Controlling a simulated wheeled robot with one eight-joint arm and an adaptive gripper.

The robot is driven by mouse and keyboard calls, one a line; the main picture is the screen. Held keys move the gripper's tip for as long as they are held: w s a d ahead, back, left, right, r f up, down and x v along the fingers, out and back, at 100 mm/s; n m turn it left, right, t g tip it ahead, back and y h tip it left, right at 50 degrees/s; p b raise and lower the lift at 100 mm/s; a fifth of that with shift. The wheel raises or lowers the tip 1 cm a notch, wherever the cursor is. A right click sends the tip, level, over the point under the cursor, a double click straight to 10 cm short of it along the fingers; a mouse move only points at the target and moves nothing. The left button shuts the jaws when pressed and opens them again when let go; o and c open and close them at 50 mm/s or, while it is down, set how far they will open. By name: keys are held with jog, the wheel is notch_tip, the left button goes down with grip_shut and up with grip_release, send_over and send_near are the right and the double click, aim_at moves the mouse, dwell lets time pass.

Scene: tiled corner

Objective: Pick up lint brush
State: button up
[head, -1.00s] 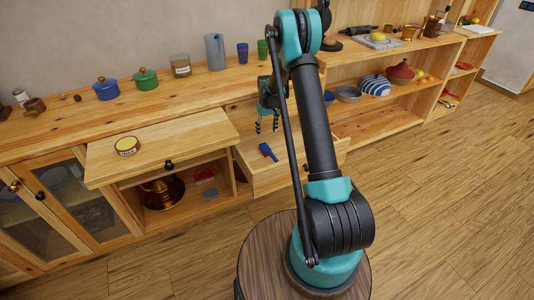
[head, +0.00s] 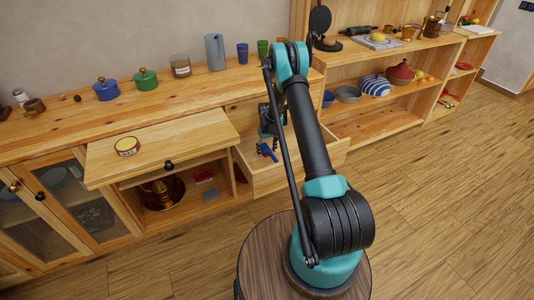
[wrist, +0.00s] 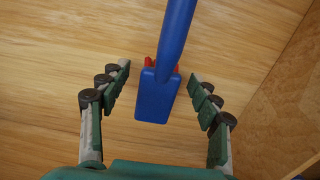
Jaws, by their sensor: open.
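The lint brush is blue with a bit of red, and lies in the open wooden drawer (head: 290,172). In the wrist view the lint brush (wrist: 157,95) shows its wide blue head between my fingers and its handle running up past the top edge. My gripper (wrist: 165,95) is open, with a finger on each side of the brush head and a gap on both sides. In the head view my gripper (head: 266,146) is down at the drawer, over the lint brush (head: 268,154), and partly hides it.
The drawer's side wall (wrist: 300,95) stands to the right in the wrist view. Pots, a jar and cups stand on the counter (head: 60,124) behind.

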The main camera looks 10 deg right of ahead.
jog(key=shift+f, duration=0.25)
jog(key=c, duration=1.3)
jog(key=shift+c, duration=0.2)
jog(key=shift+r, duration=0.2)
